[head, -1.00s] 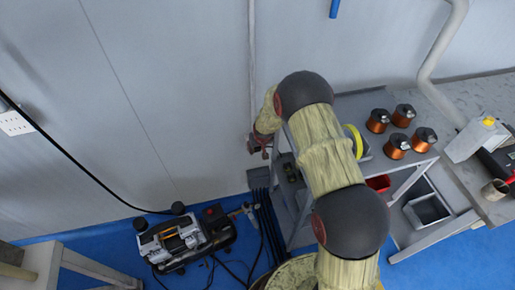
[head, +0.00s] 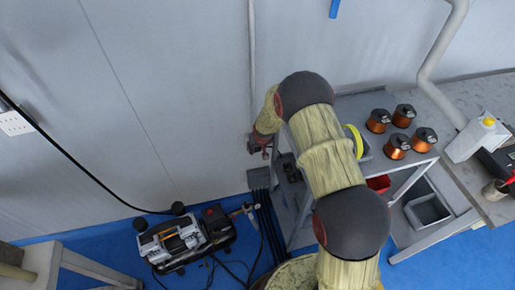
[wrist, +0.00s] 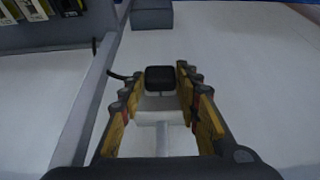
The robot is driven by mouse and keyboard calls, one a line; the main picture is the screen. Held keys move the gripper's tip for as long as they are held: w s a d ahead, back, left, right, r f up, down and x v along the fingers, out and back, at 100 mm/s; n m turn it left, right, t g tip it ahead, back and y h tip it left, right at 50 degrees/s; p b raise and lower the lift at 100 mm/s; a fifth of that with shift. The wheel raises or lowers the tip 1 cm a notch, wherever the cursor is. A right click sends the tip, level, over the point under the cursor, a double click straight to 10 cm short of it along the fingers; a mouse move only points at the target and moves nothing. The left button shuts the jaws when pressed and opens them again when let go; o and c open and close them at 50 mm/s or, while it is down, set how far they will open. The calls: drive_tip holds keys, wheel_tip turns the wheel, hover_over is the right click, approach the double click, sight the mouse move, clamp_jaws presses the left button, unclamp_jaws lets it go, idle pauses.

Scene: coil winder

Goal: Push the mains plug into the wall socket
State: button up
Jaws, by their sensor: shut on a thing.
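My gripper (wrist: 160,100) is shut on a small black block, which looks like the mains plug (wrist: 160,78), at the fingertips in the wrist view. A thin dark cable leaves it on the left. In the head view my gripper (head: 258,145) is small, close to the pale wall beside the vertical conduit, and the plug cannot be made out there. A white plate with dark holes, which looks like a wall socket (head: 15,123), is on the wall at the far left, well away from my gripper. The plug's pins are not visible.
A grey box (head: 258,179) sits low on the wall, below my gripper; it looks like the box at the top of the wrist view (wrist: 152,15). A grey bench (head: 350,105) with copper coils stands right. A compressor (head: 180,240) is on the blue floor, lower left.

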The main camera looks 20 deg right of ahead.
drive_tip(key=shift+w, duration=0.55)
idle(0.7)
drive_tip(key=o, duration=1.2)
drive_tip(key=shift+c, duration=0.2)
drive_tip(key=shift+s+r, duration=0.1)
drive_tip(key=v, duration=1.1)
drive_tip(key=shift+r, duration=0.4)
drive_tip(key=shift+s, duration=0.1)
